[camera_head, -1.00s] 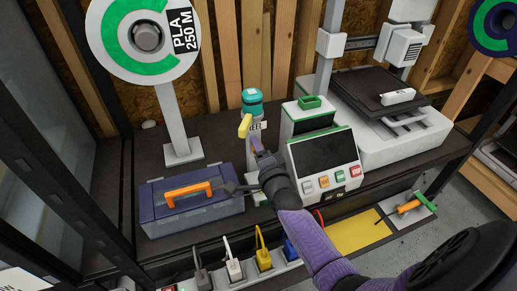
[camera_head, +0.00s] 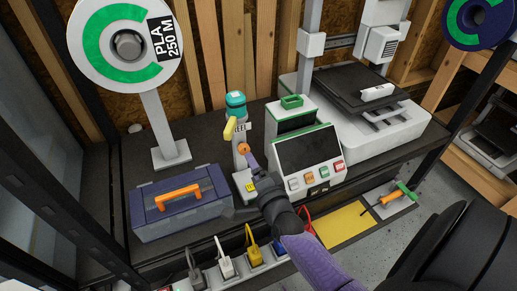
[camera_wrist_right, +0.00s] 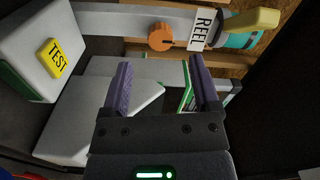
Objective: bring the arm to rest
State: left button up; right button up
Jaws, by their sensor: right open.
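My right gripper (camera_head: 243,188) is open and empty, in front of a grey upright stand with a REEL label (camera_head: 241,131), at the middle of the bench. The stand has a teal top (camera_head: 236,104), a yellow lever (camera_head: 230,128), an orange knob (camera_head: 243,149) and a yellow TEST tag (camera_head: 250,187) low down. In the right wrist view the two purple fingers (camera_wrist_right: 159,80) are apart with nothing held between them. The orange knob (camera_wrist_right: 161,37) and TEST tag (camera_wrist_right: 53,57) lie beyond the fingers. My left gripper is out of view.
A blue toolbox (camera_head: 208,205) with an orange handle stands left of the gripper. A screen console (camera_head: 308,148) stands to the right, with a white printer (camera_head: 400,130) behind it. A spool holder (camera_head: 172,154) is at the back left. Plugs (camera_head: 226,267) line the front edge.

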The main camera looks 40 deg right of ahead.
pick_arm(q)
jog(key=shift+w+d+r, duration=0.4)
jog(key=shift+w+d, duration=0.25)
pick_arm(e)
jog(key=v, duration=0.3)
jog(key=shift+s, duration=0.25)
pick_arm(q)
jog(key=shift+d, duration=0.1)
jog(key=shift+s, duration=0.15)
